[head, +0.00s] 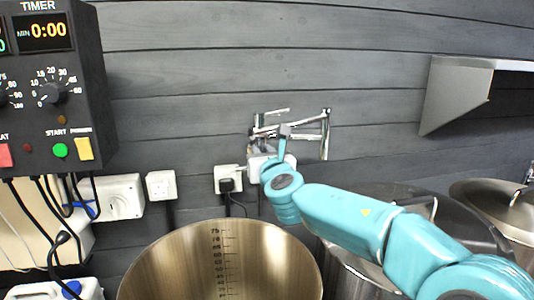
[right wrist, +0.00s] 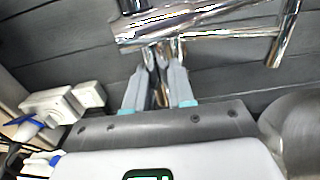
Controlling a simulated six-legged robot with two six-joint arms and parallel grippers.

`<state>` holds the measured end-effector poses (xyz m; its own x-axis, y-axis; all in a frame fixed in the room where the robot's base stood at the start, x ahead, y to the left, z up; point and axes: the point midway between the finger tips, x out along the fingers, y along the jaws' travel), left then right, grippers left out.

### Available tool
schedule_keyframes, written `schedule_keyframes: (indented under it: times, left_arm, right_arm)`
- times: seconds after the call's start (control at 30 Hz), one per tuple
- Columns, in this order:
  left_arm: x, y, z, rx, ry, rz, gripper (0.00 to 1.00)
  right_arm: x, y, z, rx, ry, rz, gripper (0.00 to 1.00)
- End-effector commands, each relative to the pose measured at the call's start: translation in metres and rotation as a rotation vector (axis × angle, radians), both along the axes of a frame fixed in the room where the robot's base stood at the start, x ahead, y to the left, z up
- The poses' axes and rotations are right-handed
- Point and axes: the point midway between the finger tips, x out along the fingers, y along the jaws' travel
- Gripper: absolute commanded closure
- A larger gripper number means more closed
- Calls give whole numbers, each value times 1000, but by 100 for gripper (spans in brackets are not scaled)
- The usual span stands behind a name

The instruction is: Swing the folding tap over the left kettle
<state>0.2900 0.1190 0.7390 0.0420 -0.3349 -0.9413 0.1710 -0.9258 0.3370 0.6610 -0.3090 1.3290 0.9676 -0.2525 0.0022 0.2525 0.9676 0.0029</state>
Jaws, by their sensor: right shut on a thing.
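The chrome folding tap (head: 325,130) is fixed to the grey wall, its jointed pipes folded close to the boards, with one end hanging down at the right. It also shows large in the right wrist view (right wrist: 210,28). My right gripper (head: 284,132) reaches up to it; in the right wrist view its fingers (right wrist: 160,72) are closed around a chrome part below the main pipe. The left kettle (head: 180,262) is an open steel pot with level marks inside, at the bottom centre, in front of and below the tap. My left gripper is out of view.
A second kettle (head: 345,272) stands right of the left one, partly behind my right arm, with another lidded pot (head: 490,205) farther right. A black timer control box (head: 50,90) hangs at the left. A metal shelf (head: 450,95) juts from the wall at upper right. Sockets (head: 161,185) line the wall.

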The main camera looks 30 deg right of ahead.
Motion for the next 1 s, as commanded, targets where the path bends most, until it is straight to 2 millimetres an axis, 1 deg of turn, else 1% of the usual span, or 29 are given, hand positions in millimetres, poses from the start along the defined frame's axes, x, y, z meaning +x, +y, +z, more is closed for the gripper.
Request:
schedule_keyframes:
  times: [0.03, 0.47, 1.0]
  left_arm:
    - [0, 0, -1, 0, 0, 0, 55]
    - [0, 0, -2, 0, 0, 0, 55]
    - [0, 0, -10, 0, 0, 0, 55]
  right_arm:
    - [0, 8, -6, 2, 11, 15, 100]
    - [-3, 11, -6, 1, 12, 15, 100]
    - [-29, 35, -6, 2, 11, 17, 100]
